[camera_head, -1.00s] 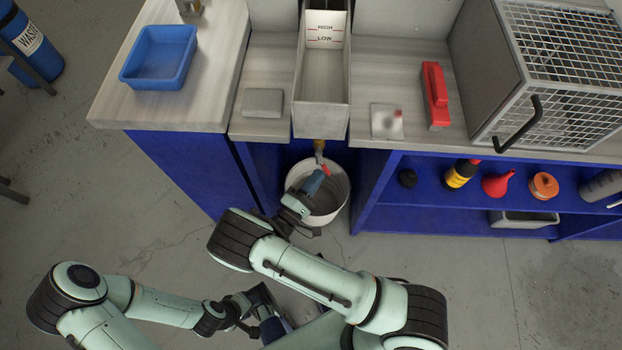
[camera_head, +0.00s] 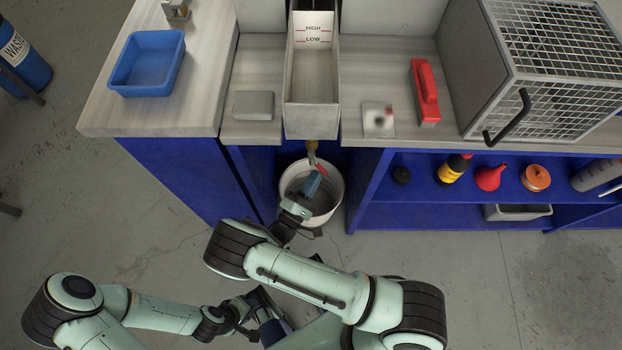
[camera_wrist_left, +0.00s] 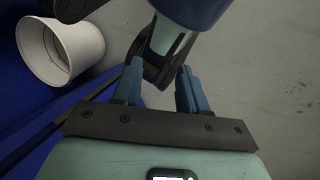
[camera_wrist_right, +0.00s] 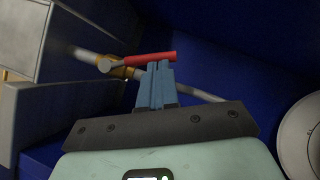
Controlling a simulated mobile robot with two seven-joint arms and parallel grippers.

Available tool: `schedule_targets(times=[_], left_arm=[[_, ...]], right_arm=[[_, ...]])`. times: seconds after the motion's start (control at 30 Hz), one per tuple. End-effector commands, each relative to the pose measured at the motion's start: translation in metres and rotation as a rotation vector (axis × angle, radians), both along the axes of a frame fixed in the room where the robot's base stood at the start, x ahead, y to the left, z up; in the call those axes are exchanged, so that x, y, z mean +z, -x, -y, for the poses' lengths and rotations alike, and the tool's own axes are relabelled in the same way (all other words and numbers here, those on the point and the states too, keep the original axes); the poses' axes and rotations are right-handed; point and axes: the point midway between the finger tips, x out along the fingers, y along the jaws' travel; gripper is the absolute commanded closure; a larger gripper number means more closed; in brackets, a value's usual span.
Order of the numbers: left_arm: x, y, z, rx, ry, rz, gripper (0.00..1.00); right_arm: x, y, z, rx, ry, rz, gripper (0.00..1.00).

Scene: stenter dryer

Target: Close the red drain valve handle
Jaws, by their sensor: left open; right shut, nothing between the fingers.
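The red drain valve handle (camera_head: 321,169) sits on a brass valve (camera_head: 311,148) under the front of the metal trough. In the right wrist view the red handle (camera_wrist_right: 150,58) crosses just beyond the fingertips, pointing right from the brass valve (camera_wrist_right: 118,69) on its pipe. My right gripper (camera_head: 315,176) is shut and empty, over the white bucket; its blue fingertips (camera_wrist_right: 158,65) overlap the handle's lower edge in that view. I cannot tell whether they touch. My left gripper (camera_wrist_left: 156,75) is open and empty, low near my body, away from the valve.
The white bucket (camera_head: 335,199) stands on the floor below the valve. The metal trough (camera_head: 311,118) is above it. Blue cabinets (camera_head: 180,170) flank the gap. A shelf at right holds a red funnel (camera_head: 490,177) and bottles.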

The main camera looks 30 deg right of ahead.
Motion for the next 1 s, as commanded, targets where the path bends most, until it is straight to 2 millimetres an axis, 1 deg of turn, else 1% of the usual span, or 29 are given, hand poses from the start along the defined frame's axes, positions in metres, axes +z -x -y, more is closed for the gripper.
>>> schedule_targets(times=[0.27,0.57,1.0], left_arm=[[0.005,0.004,0.002,-0.005,0.006,-0.012,0.57],[0.016,0.009,0.002,-0.008,0.007,-0.026,0.57],[0.042,0.019,0.002,-0.017,0.013,-0.067,0.57]], right_arm=[[0.004,0.009,0.014,-0.001,0.17,-0.102,1.0],[0.015,0.02,0.033,-0.001,0.416,-0.253,1.0],[0.037,0.032,0.053,-0.004,0.409,-0.25,1.0]])
